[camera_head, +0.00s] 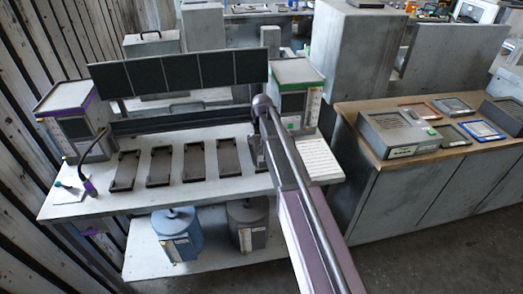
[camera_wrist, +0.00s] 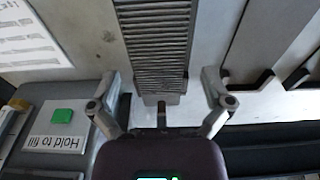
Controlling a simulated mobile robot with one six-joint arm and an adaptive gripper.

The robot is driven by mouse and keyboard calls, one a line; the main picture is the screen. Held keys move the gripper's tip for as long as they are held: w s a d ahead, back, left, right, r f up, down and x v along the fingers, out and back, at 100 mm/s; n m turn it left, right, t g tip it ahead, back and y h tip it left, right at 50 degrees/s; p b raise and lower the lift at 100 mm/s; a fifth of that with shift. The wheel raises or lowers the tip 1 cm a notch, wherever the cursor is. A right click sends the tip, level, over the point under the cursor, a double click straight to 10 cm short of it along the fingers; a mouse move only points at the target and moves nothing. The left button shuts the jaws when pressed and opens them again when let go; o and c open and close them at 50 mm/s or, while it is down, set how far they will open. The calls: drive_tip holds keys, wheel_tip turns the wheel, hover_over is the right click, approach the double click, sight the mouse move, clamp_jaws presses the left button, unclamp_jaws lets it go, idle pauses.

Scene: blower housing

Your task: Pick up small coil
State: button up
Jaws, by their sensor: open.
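A long grey ribbed part, which looks like the small coil (camera_wrist: 156,45), lies at the top middle of the wrist view with its near end pointing at my gripper. My gripper (camera_wrist: 161,82) is open, with one finger on each side of the near end and visible gaps between. I cannot tell how high the fingertips are above the bench. In the head view my gripper (camera_head: 258,152) is over the right part of the workbench (camera_head: 205,142), largely covered by my arm. The ribbed part is hidden there.
Several dark trays (camera_head: 194,161) lie in a row left of my gripper. A printed sheet (camera_head: 306,159) lies to its right. A machine with a green button (camera_wrist: 62,116), labelled "Hold to fill", stands close by. A dark panel row (camera_head: 180,73) rises behind.

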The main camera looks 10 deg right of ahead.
sight(261, 146)
drive_tip(key=f+b, duration=0.1)
drive_tip(key=w+f+b, duration=0.1)
drive_tip(key=f+b, duration=0.1)
drive_tip(key=shift+d+f, duration=0.1)
drive_tip(key=shift+f, duration=0.15)
drive_tip(key=shift+f+b, duration=0.8)
drive_tip(key=shift+b, duration=0.25)
drive_tip(key=c, duration=1.1)
